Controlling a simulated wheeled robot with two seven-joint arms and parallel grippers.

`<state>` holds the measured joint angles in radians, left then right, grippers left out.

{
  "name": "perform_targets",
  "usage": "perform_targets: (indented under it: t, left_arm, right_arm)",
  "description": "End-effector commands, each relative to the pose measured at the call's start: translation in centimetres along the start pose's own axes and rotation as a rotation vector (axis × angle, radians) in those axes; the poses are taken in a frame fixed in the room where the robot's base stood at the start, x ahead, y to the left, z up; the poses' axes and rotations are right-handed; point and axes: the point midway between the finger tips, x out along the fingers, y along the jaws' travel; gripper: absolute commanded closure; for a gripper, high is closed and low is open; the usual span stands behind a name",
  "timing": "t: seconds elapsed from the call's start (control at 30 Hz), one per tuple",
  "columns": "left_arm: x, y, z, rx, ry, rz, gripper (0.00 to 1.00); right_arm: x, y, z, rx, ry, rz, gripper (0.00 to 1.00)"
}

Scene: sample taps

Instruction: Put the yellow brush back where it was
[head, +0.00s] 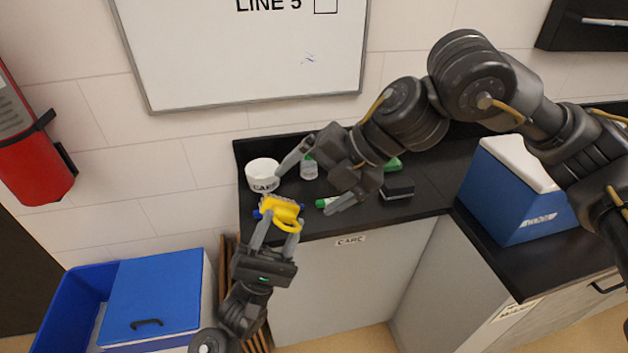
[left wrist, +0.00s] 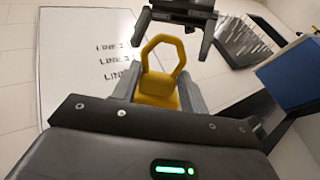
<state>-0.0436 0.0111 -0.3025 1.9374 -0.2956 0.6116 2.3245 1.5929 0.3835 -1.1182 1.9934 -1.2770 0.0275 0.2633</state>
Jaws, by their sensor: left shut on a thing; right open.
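The yellow brush (head: 281,209) is between the fingers of my left gripper (head: 277,231), at the front left edge of the black counter. In the left wrist view its yellow loop handle and body (left wrist: 158,88) sit between the two grey fingers of my left gripper (left wrist: 158,93). My left gripper is shut on it. I cannot tell whether the brush touches the counter. My right gripper (head: 312,184) is open and empty, with its fingers spread above the counter, just up and right of the brush.
A white labelled bowl (head: 262,178) and a clear bottle (head: 309,169) stand behind the brush. A black block (head: 397,189) and green items lie to the right, partly behind my right arm. A blue cooler (head: 510,205) stands right. A whiteboard (head: 245,55) hangs above.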

Motion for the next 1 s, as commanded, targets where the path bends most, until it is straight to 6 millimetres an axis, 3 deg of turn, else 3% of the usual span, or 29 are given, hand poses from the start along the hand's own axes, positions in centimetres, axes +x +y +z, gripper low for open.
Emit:
perform_targets:
  t: [0.23,0.57,0.77,1.0]
  left_arm:
    - [0.0,0.0,0.0,0.0,0.0,0.0,0.79]
    - [0.0,0.0,0.0,0.0,0.0,0.0,0.79]
    - [0.0,0.0,0.0,0.0,0.0,0.0,0.79]
    - [0.0,0.0,0.0,0.0,0.0,0.0,0.79]
  right_arm:
    - [-1.7,1.1,-1.7,-0.246,-0.149,-0.12,0.09]
    - [-2.0,1.1,-1.9,-0.304,-0.189,-0.153,0.09]
    - [-0.1,0.9,-1.6,-0.301,-0.186,-0.152,0.09]
    - [4.3,0.3,-0.7,-0.3,-0.186,-0.153,0.09]
